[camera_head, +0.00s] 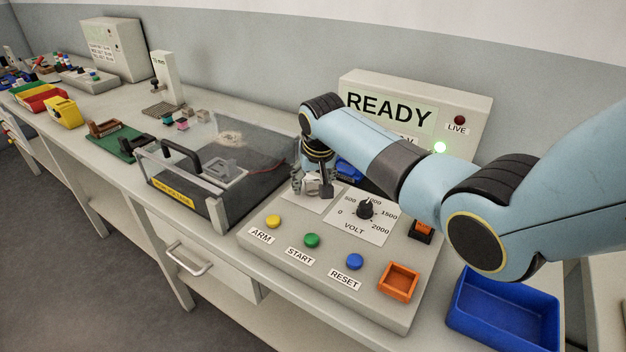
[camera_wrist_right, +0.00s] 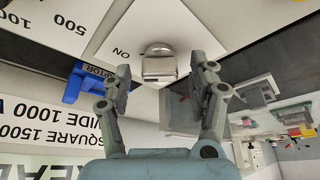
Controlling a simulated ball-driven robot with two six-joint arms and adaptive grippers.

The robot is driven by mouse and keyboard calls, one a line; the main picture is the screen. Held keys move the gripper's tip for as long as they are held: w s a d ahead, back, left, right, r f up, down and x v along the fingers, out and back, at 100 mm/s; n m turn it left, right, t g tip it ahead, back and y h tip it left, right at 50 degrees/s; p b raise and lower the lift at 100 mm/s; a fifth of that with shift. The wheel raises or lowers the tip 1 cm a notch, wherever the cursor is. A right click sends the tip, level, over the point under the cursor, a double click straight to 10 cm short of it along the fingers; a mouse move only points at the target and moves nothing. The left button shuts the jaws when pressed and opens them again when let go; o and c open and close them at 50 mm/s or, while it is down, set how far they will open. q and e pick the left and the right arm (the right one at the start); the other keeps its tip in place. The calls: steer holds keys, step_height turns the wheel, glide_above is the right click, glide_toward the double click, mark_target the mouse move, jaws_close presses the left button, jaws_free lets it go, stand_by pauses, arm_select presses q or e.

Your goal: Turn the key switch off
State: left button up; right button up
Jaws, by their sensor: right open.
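The key switch (camera_wrist_right: 158,66) shows in the right wrist view as a silver key on a white plate (camera_wrist_right: 125,35) with an "ON" label beside it. My right gripper (camera_wrist_right: 160,70) is open, with one finger on each side of the key and visible gaps between. In the head view my right gripper (camera_head: 312,187) is over the white plate at the back left of the control panel (camera_head: 285,265), and it hides most of the key there. I cannot tell from its shape which position the key is in. My left gripper is not in view.
A volt dial (camera_head: 365,209) sits just right of the gripper. The clear-lidded test box (camera_head: 225,165) stands to the left. A display box (camera_head: 470,100) behind reads "READY" with a green light lit. Arm, start and reset buttons line the panel's front; a blue tray (camera_head: 505,310) lies right.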

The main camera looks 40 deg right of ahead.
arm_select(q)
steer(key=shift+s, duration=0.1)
arm_select(e)
steer(key=shift+c, duration=0.4)
steer(key=c, duration=1.1)
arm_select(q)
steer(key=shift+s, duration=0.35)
